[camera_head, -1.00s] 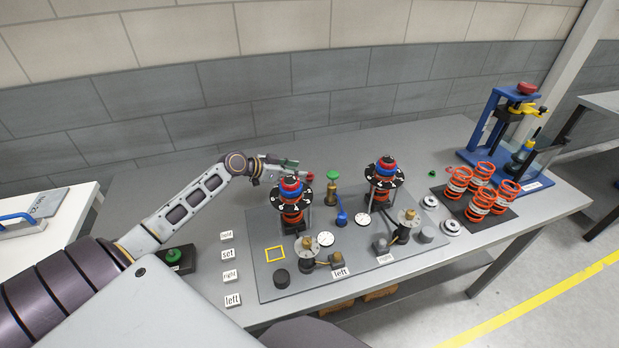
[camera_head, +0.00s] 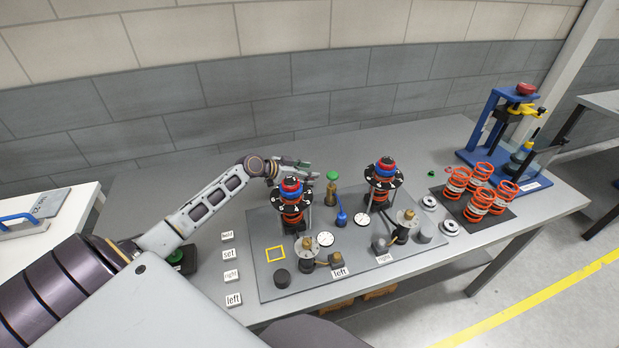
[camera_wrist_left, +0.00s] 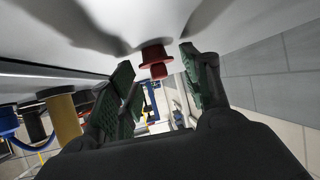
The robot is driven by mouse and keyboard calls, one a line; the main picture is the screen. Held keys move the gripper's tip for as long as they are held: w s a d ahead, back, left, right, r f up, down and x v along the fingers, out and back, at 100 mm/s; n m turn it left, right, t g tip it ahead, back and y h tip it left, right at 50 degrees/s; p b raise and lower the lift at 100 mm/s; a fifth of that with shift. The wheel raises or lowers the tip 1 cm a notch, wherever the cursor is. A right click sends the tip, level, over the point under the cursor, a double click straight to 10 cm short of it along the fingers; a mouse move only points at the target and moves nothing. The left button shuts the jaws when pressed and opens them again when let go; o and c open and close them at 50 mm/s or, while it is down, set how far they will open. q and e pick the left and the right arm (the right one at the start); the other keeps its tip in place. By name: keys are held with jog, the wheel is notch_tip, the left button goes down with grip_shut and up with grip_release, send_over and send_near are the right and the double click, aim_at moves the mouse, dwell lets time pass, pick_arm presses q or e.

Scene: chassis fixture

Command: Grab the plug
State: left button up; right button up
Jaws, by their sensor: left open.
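The plug (camera_wrist_left: 155,58) is a small red piece with a wide flange, on the grey tabletop in the left wrist view. It shows between and ahead of the two green-padded fingers, with no visible contact. My left gripper (camera_head: 308,169) is open over the back of the table, behind the left spring stack; it also shows in the left wrist view (camera_wrist_left: 157,68). In the head view I cannot make out the plug at the fingertips. My right gripper is not in view.
The left spring stack (camera_head: 291,197) and a brass fitting with green top (camera_head: 332,188) stand close to the gripper. A small red piece (camera_head: 447,170) lies beside a green one (camera_head: 432,173). The blue press (camera_head: 505,130) stands far right. The back table is mostly clear.

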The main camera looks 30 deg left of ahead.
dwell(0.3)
pick_arm(q)
jog(key=c, duration=0.6)
jog(key=shift+o, duration=0.2)
notch_tip(320, 180, up, 10)
dwell(0.5)
dwell(0.4)
